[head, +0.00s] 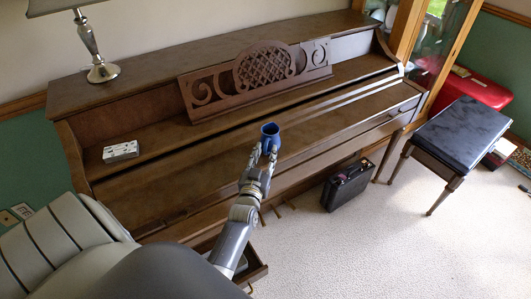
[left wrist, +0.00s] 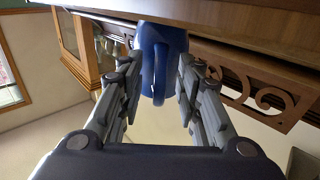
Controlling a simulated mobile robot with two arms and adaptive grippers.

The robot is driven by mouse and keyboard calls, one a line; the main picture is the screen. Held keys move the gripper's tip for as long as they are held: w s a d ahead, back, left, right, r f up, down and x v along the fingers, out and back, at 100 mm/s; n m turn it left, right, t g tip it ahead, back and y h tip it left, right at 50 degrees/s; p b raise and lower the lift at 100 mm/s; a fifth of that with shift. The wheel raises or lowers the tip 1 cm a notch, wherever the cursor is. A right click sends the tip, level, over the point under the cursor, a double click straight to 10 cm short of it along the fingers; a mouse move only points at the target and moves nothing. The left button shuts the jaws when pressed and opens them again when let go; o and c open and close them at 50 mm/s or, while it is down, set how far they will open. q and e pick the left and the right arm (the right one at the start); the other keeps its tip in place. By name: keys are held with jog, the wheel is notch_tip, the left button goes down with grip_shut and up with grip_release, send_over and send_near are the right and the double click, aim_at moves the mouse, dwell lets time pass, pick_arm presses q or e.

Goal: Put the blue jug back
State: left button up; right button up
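The blue jug (head: 270,136) stands upright on the piano's closed key lid, near its front edge. In the left wrist view, which is upside down, the jug (left wrist: 162,40) shows with its handle facing my gripper. My left gripper (head: 263,156) reaches the jug from the front. In the wrist view its two fingers (left wrist: 158,80) are spread, one on each side of the handle. I cannot tell whether a fingertip touches the jug body. My right gripper is not in view.
The brown upright piano (head: 135,185) carries a carved music stand (head: 265,70) behind the jug, a small grey box (head: 121,151) and a lamp (head: 92,50). A black case (head: 347,185) and a dark-topped bench (head: 462,133) stand on the carpet. The lid around the jug is clear.

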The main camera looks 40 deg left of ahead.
pick_arm(q)
jog(key=p+v, duration=0.4)
jog(key=v, duration=0.7)
jog(key=shift+s, duration=0.2)
jog(key=shift+f, duration=0.1)
